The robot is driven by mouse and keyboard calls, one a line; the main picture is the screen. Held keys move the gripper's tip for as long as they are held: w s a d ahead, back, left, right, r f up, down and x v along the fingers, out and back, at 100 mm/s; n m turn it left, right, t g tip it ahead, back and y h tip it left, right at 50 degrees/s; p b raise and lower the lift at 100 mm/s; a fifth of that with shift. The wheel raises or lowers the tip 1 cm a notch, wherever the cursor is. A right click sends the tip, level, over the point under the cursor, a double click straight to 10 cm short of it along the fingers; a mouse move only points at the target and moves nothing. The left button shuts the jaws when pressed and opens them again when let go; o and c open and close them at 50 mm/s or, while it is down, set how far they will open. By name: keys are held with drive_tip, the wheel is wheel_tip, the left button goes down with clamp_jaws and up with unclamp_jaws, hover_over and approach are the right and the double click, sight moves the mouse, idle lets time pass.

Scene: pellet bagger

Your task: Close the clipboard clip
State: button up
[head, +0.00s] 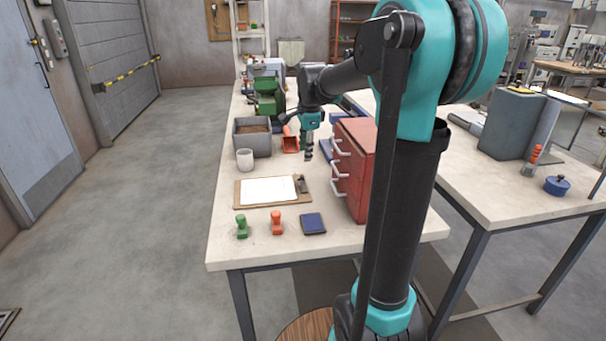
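A brown clipboard (237,194) with a white sheet (268,190) lies flat on the near workbench. Its dark clip (301,184) is at the board's right end; it is too small to tell whether the clip is open or shut. My gripper (308,157) points down above the bench, beyond the clip in the picture and apart from it. Its fingers look close together, but they are too small to tell whether it is open or shut. I see nothing held in it.
A red drawer cabinet (367,148) with white handles stands right of the clipboard. A green stamp (242,227), an orange stamp (277,222) and a dark blue pad (313,223) lie in front. A white cup (245,159) and a grey bin (238,136) stand behind.

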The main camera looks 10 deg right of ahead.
drive_tip(key=x, duration=1.1)
drive_tip(key=shift+s, duration=0.1)
clamp_jaws()
